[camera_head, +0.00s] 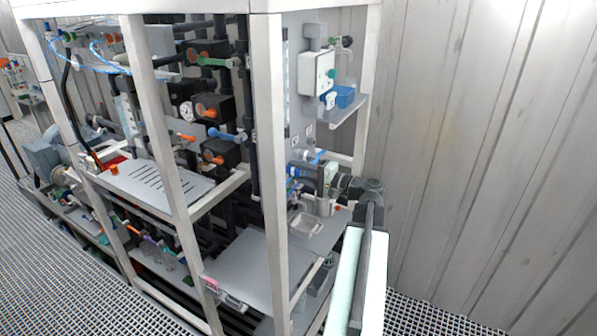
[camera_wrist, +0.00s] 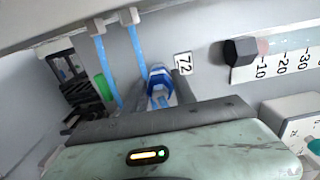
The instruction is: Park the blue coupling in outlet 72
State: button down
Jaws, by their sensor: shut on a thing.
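The blue coupling (camera_wrist: 158,79) is in the middle of the wrist view, close to the panel label reading 72 (camera_wrist: 183,64). My gripper (camera_wrist: 160,97) is shut on it, with grey finger parts showing on both sides. My gripper's pale green housing and dark edge fill the bottom of that view and hide the lower part of the grip. The outlet itself is hidden, so I cannot tell whether the coupling touches it. In the head view my gripper (camera_head: 324,180) is at the panel on the rack's right side; the coupling is too small to make out for certain.
Two blue tubes (camera_wrist: 104,62) hang left of the coupling, near a green ring (camera_wrist: 103,87) and a black fitting (camera_wrist: 82,97). A scale strip (camera_wrist: 285,64) with a dark knob (camera_wrist: 240,51) is to the right. A white rack post (camera_head: 271,165) stands left of my arm.

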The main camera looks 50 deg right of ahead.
aim_at(305, 173)
jog(key=shift+w+a, duration=0.15)
jog(key=shift+w, duration=0.35)
dwell(0.3)
jog(key=c, duration=0.9)
grip_release()
jog(key=v, duration=0.7)
jog(key=shift+s, duration=0.4)
